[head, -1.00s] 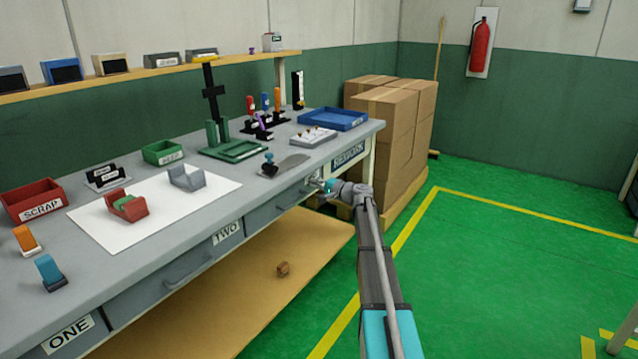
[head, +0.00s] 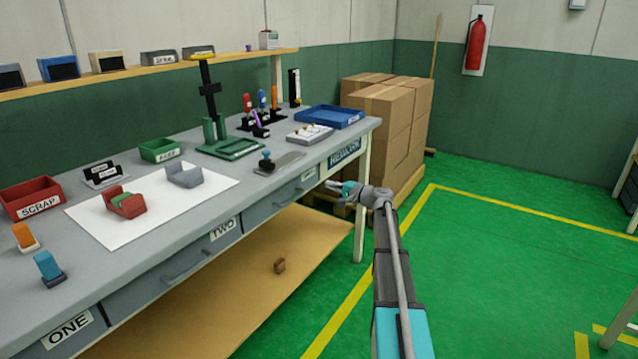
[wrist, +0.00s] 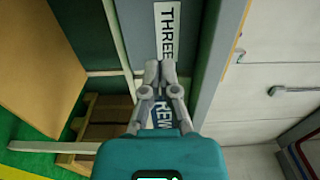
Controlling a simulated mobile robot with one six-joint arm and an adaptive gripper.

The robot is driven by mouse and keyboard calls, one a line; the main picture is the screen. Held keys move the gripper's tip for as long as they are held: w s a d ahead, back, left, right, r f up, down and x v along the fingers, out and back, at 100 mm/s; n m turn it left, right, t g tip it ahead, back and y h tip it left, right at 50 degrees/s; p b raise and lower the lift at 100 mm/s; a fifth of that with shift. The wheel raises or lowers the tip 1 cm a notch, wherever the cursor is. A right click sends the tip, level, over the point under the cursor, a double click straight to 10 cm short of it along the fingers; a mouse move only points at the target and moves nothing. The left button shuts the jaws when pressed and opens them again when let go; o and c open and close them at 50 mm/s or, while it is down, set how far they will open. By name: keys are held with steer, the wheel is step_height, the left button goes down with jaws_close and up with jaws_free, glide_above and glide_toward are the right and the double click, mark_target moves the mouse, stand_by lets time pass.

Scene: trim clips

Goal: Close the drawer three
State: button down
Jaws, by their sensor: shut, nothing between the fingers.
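Drawer three (head: 285,195) is at the far right end of the workbench's drawer row, beside the REWORK sign. Its front looks about flush with the bench, though a small gap is hard to rule out. In the wrist view its THREE label (wrist: 167,30) is on the grey front. My gripper (head: 334,187) is shut and empty, held out in front of the bench, apart from the drawer front. In the wrist view the closed fingertips (wrist: 160,70) overlap the area just below the THREE label and partly cover the REWORK sign (wrist: 158,112).
Drawer two (head: 222,232) and drawer one (head: 70,330) look shut, nearer along the bench. The bench top (head: 190,225) holds bins, clips and a stand. Cardboard boxes (head: 385,125) stand beyond the bench end.

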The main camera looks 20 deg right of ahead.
steer(key=shift+v, duration=2.9)
steer(key=s+a+f+n+g, duration=0.2)
steer(key=s+a+f+g, duration=0.15)
steer(key=a, duration=0.45)
steer(key=s+a+f+n+g+h, duration=0.1)
steer(key=s+a+f+n+g, duration=0.2)
steer(key=a, duration=0.5)
steer(key=s+a+f+n+g, duration=0.25)
steer(key=a+f, duration=0.25)
steer(key=a, duration=0.4)
steer(key=s+a+f+n+g+h, duration=0.1)
steer(key=s+a+f+g+h, duration=0.15)
steer(key=s, duration=0.45)
steer(key=s+a+f+n+g+h, duration=0.2)
steer(key=s+a+h, duration=0.1)
steer(key=s, duration=0.4)
steer(key=s+a+f+n+g+h, duration=0.1)
steer(key=s+a+f+g+h, duration=0.15)
steer(key=s, duration=0.45)
step_height(320, 180, up, 31)
steer(key=p, duration=3.1)
steer(key=shift+w+a+f+t+h, duration=0.15)
steer(key=shift+w+a+t+h, duration=0.15)
steer(key=shift+t, duration=0.1)
steer(key=shift+s, duration=0.1)
